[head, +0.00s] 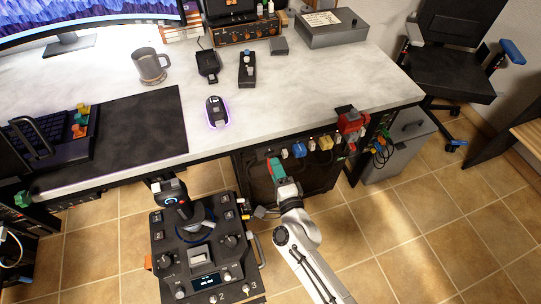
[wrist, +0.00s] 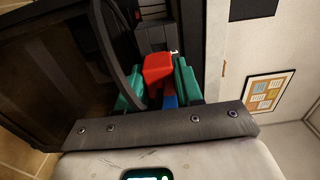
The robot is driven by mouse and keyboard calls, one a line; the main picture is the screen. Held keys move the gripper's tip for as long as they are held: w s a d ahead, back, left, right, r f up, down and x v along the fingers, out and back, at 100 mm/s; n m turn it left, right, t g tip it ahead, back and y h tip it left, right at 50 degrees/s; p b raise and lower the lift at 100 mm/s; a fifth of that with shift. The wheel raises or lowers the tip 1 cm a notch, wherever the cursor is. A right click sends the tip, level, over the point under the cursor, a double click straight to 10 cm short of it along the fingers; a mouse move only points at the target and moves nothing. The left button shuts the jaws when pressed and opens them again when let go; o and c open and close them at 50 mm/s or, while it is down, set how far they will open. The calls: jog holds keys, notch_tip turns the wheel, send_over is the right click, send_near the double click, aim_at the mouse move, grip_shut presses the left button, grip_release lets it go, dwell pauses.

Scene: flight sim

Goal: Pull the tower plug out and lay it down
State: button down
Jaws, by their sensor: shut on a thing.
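My gripper (head: 278,170) is at the front of the desk, low beside the dark tower (head: 318,178) under the desktop. In the wrist view, the green fingertips of my gripper (wrist: 160,88) are shut on a red plug (wrist: 158,68). A blue piece (wrist: 169,94) shows beside the red plug, between the fingers. The far end of the red plug is close to a grey and black part (wrist: 152,35); I cannot tell if it is seated there. A dark cable (wrist: 115,50) curves past the left finger. In the head view my gripper mostly hides the plug.
A red device (head: 351,122) is clamped at the corner. A control panel (head: 203,250) stands left of my arm. Tiled floor to the right is mostly clear.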

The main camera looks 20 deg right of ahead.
jog(key=shift+s, duration=1.4)
jog(key=shift+s, duration=0.1)
jog(key=s, duration=0.9)
jog(key=shift+s, duration=0.4)
dwell(0.5)
jog(key=shift+r, duration=0.1)
notch_tip(320, 180, up, 19)
jog(key=p, duration=1.7)
jog(key=shift+r+p, duration=0.2)
jog(key=shift+p, duration=0.1)
